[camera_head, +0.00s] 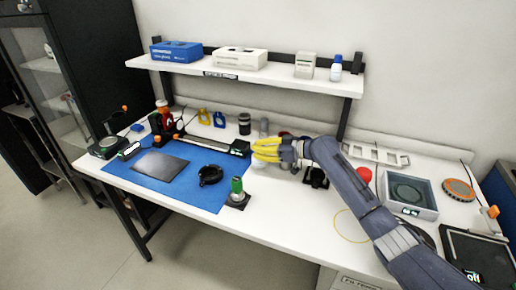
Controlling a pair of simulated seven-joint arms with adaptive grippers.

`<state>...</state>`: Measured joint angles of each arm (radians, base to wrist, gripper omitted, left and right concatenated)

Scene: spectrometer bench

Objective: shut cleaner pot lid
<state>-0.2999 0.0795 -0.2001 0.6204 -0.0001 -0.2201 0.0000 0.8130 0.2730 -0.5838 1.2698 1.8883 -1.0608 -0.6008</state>
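My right gripper (262,150), with yellow fingers, reaches in from the right over the middle of the bench. Its fingers point left, and it is too small to tell whether they are apart or closed. A white rounded thing (258,166) shows just below the fingers; it may be part of the cleaner pot, but I cannot tell. A red thing (285,134) shows just behind the gripper, mostly hidden. I cannot make out the pot's lid or how it stands. My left gripper is not in view.
A blue mat (140,185) covers the left of the white bench. A dark jar (244,123) and a grey cylinder (264,127) stand behind the gripper. A small green-topped item (237,186) stands in front. A red ball (364,175) and a grey box (405,188) are right.

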